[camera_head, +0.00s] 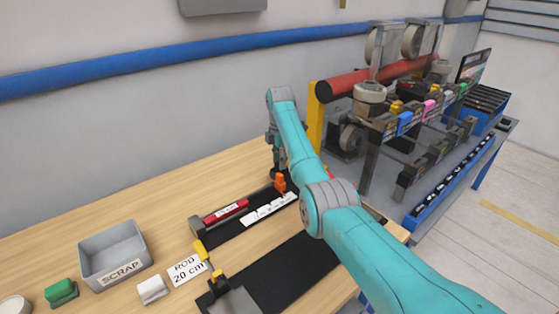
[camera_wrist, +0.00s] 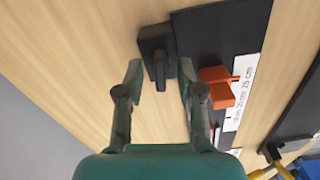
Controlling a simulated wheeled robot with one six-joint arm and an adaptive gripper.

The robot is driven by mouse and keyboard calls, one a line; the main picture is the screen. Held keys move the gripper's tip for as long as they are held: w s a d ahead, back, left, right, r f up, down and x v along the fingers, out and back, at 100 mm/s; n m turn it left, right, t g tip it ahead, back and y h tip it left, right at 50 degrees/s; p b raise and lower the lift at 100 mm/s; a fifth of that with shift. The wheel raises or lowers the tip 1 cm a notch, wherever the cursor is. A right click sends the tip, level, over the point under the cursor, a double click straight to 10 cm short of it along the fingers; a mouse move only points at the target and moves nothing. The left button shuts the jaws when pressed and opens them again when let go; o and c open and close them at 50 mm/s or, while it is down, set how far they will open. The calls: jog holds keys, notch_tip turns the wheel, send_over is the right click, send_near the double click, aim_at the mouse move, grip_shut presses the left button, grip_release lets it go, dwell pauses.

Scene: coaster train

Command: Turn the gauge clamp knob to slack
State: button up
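A black block with a dark lever-like knob (camera_wrist: 159,70) sits by the end of a black gauge mat (camera_wrist: 218,30) in the wrist view. I take it to be the gauge clamp knob; its handle points roughly down the picture, toward my gripper. My gripper (camera_wrist: 160,74) is open, with one finger on each side of the knob. I cannot tell whether either finger touches it. An orange block (camera_wrist: 216,88) lies just right of the right finger, beside a white scale strip (camera_wrist: 239,92). In the head view my arm hides the knob; the orange block (camera_head: 280,183) shows beside it.
A red bar (camera_head: 225,213) lies on the gauge mat. A grey SCRAP bin (camera_head: 113,250), a ROD 20 cm card (camera_head: 187,268) and a yellow-handled clamp (camera_head: 203,252) are to the left. A coaster-train rack (camera_head: 400,120) stands at right. Bare wood lies left of the knob.

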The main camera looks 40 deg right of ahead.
jog(key=shift+r, duration=0.1)
notch_tip(320, 180, up, 12)
dwell(0.5)
dwell(0.4)
